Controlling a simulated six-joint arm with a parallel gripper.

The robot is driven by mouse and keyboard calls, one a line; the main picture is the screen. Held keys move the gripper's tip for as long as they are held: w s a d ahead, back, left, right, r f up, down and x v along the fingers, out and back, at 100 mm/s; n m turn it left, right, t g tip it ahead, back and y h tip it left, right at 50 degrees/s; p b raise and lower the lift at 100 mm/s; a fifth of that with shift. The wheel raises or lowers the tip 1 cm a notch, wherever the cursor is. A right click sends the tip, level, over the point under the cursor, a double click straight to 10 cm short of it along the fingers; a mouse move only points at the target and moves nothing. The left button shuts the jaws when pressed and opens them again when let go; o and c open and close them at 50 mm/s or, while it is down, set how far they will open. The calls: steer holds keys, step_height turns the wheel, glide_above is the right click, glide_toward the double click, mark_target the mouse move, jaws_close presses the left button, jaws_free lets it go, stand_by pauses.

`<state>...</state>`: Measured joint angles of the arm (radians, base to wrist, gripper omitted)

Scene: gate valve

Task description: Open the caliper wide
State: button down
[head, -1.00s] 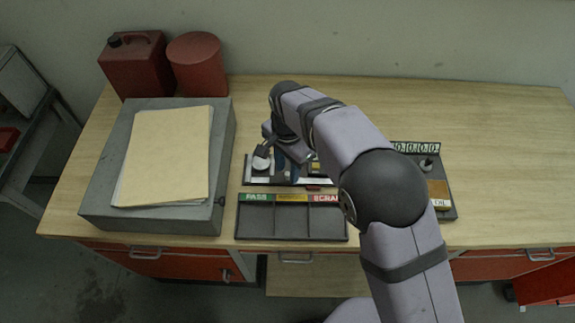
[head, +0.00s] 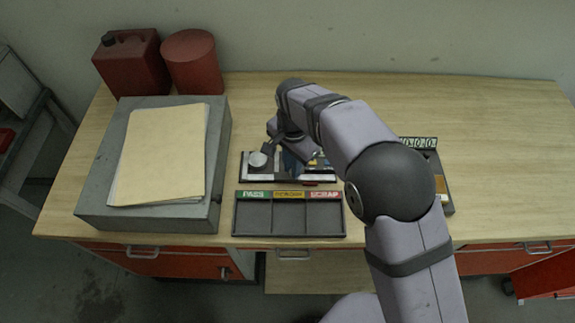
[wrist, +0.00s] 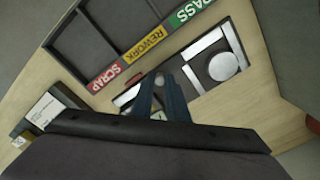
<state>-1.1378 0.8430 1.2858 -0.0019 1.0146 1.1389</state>
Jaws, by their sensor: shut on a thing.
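The caliper (wrist: 233,38) lies in a dark tray (head: 243,178) on the bench. Its silver jaw end shows at right in the wrist view, beside a round silver disc (wrist: 222,66). The disc also shows in the head view (head: 257,160), left of my gripper (head: 293,165). My gripper's blue fingers (wrist: 162,100) are shut on the caliper's sliding part, away from the disc. The fingers hide most of that part, so the exact grip and jaw gap cannot be told.
A sorting tray (head: 290,232) marked PASS, REWORK and SCRAP lies in front. A grey block (head: 90,205) with folders (head: 160,155), a red can (head: 132,62) and a red canister (head: 192,62) stand left. Another dark tray (head: 447,205) lies right. The far right bench is clear.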

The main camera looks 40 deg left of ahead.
steer(key=c, duration=1.7)
jaws_free()
steer(key=shift+s+a, duration=0.1)
steer(key=shift+a, duration=0.05)
steer(key=shift+c, duration=0.2)
steer(key=shift+r, duration=0.1)
steer(key=shift+r+b, duration=1.5)
steer(key=shift+r, duration=2.15)
steer(key=w+d, duration=0.6)
steer(key=d, duration=0.8)
steer(key=w+d, duration=0.5)
steer(key=d, duration=0.8)
steer(key=s+d+f, duration=0.2)
steer(key=s+d, duration=0.3)
steer(key=d, duration=0.5)
steer(key=s+d+f, duration=0.3)
steer(key=s+d, duration=0.2)
steer(key=d, duration=0.5)
steer(key=shift+s+d, duration=0.25)
steer(key=shift+s, duration=0.15)
